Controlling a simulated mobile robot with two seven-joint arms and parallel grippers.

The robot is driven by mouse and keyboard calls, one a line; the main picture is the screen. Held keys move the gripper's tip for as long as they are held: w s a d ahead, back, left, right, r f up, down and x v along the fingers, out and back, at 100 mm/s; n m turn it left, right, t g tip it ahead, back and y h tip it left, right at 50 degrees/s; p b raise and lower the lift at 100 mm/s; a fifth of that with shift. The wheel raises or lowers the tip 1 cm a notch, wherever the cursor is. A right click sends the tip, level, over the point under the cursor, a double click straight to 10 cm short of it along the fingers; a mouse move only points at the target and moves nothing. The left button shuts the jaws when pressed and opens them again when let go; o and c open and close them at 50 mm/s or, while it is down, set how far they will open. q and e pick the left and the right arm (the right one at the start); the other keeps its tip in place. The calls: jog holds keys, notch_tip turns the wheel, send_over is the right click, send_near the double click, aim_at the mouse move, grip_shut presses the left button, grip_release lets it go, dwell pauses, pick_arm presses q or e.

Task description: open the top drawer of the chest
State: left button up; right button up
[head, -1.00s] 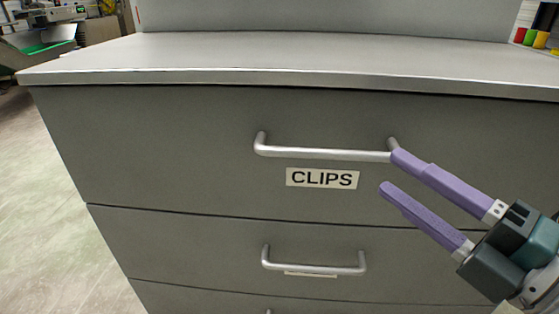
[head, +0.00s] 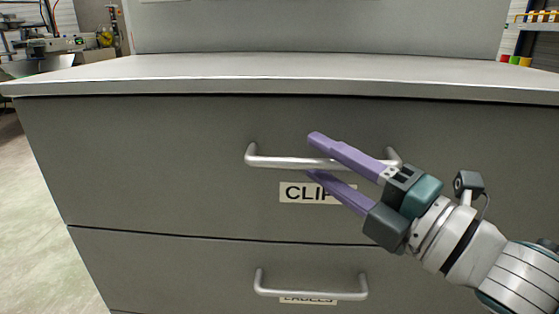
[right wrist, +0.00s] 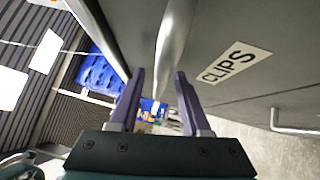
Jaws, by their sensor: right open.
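The top drawer (head: 150,150) of the grey chest is shut, its front flush with the chest. Its silver bar handle (head: 275,162) runs across the front; it also shows in the right wrist view (right wrist: 175,42). A CLIPS label (head: 297,193), partly hidden by a finger, sits below the bar. My right gripper (head: 313,157) is open, with one purple finger above the bar and one below it. In the right wrist view the bar lines up with the gap between the fingertips (right wrist: 159,76). I see no contact. My left gripper is not in view.
The second drawer's handle (head: 310,294) lies below, over a partly hidden label. The chest's worktop (head: 220,72) overhangs above the drawer and is bare. Open floor (head: 30,210) shows at left, with equipment (head: 55,45) behind.

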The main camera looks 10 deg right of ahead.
grip_shut()
dwell(0.3)
dwell(1.1)
